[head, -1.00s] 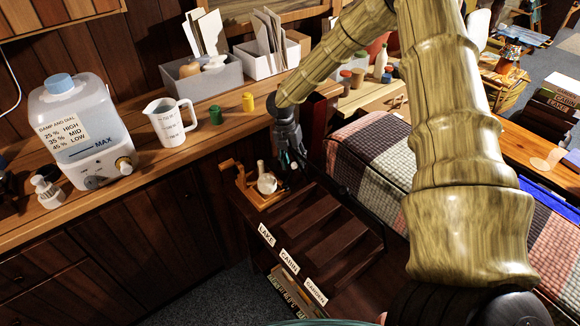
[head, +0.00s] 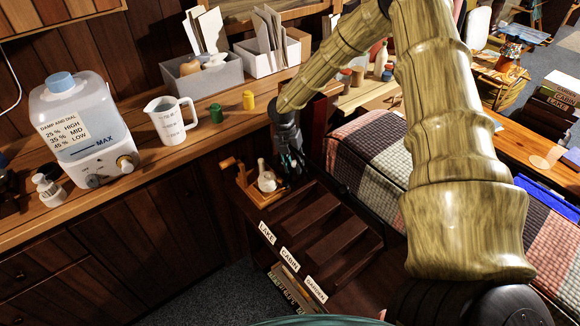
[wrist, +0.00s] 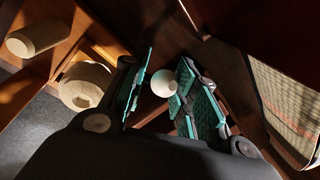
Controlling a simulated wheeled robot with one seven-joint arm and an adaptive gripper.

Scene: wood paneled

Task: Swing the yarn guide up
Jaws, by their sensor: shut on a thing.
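The wooden yarn winder (head: 247,188) stands on the dark low unit, with a side handle and a pale cone-shaped spool (head: 267,181). In the wrist view the spool (wrist: 86,86) and the pale handle (wrist: 38,36) lie to the left of my gripper. My gripper (head: 291,162) is just right of the winder. Its teal fingers (wrist: 163,95) in the wrist view are shut on the pale round knob (wrist: 162,83), which looks like the end of the yarn guide. The guide's arm is mostly hidden, so its angle cannot be told.
The counter with a humidifier (head: 80,130), measuring jug (head: 171,120) and green and yellow spools is at left. Dark slots labelled LAKE, CABIN and GARDEN lie in front of the winder. A plaid-covered bed (head: 370,150) is at right.

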